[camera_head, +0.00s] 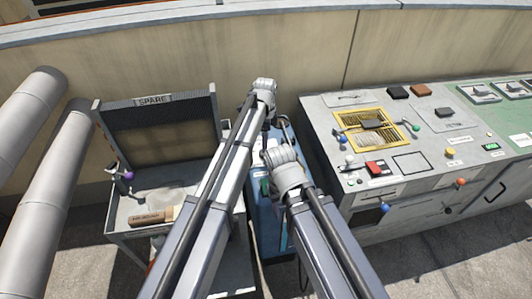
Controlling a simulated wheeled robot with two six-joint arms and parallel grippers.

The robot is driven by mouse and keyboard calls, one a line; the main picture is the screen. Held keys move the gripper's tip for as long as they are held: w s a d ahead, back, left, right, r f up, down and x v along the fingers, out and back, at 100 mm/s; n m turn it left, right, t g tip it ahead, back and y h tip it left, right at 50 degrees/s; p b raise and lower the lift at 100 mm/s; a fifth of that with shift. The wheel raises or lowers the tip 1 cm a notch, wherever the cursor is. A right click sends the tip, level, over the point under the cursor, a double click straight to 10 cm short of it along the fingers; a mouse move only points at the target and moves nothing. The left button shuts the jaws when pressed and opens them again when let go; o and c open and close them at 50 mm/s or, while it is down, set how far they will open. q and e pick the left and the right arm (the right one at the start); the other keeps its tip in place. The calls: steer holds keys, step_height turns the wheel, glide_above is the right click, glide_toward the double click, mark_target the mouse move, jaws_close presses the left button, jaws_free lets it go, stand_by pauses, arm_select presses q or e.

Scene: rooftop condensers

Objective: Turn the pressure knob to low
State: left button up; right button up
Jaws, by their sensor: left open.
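I cannot tell which control is the pressure knob, as the labels are too small to read. The grey console (340,100) on the right carries several small coloured knobs. A dark blue knob (384,208) and an orange knob (461,181) are on its front side. A yellow knob (450,152) is on its top. My left gripper (269,124) is open beyond the end of my left arm, above the blue unit between bench and console, apart from the console knobs. My right arm ends just nearer, with its gripper hidden behind its wrist.
A grey bench marked SPARE (153,100) stands left, with a wooden-handled brush (155,216) on it. A blue unit (265,215) fills the gap under my arms. Large pipes (45,200) stand far left. A wall (300,55) closes the back.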

arm_select(q)
step_height(320, 180, down, 6)
steer(key=b, duration=0.5)
steer(key=shift+r, duration=0.1)
steer(key=shift+c, duration=0.4)
jaws_close()
